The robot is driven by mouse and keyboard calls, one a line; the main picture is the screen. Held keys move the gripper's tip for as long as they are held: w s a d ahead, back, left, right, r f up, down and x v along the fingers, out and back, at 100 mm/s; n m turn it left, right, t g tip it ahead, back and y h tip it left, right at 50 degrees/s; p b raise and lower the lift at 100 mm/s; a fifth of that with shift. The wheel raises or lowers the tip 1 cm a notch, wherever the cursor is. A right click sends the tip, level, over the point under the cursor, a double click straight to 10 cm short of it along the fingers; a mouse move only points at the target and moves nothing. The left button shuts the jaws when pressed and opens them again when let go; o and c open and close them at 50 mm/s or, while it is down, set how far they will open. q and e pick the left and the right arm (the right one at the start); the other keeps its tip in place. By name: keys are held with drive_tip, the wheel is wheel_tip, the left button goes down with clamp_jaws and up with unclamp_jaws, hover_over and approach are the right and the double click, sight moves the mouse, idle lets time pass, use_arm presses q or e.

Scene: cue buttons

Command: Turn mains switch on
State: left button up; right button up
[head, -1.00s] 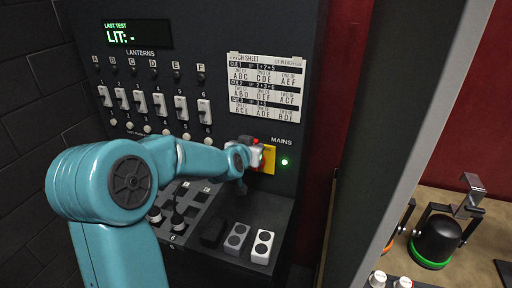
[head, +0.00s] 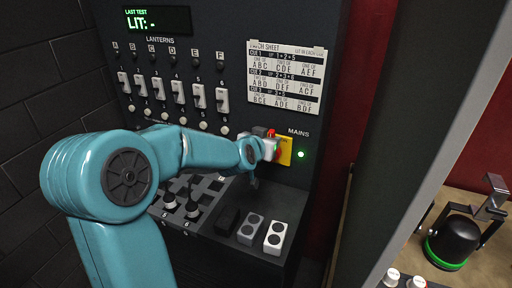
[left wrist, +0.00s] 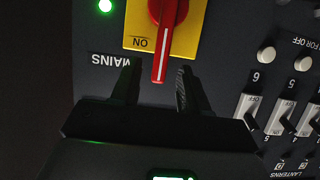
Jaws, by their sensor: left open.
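The mains switch is a red rotary handle (left wrist: 167,25) on a yellow plate (left wrist: 186,44), shown upside down in the left wrist view. The handle's end points towards my gripper, beside the ON mark. My left gripper (left wrist: 156,74) is open, with one finger on each side of the handle's end and visible gaps. In the head view my left gripper (head: 266,146) is at the yellow plate (head: 285,151) and partly hides the switch. The green lamp (head: 301,154) by the MAINS label is lit. My right gripper is not in view.
The panel has a row of white lantern switches (head: 198,96), a cue sheet (head: 287,76) and a display (head: 158,20) reading LIT: -. Knobs and rocker buttons (head: 275,237) sit on the lower ledge. A grey post (head: 400,140) and a bench with a black lamp (head: 454,238) are at right.

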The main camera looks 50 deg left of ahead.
use_arm(q)
drive_tip(key=p+v, duration=0.2)
drive_tip(key=v, duration=1.1)
drive_tip(key=shift+s, duration=0.3)
drive_tip(key=shift+w+d, duration=0.1)
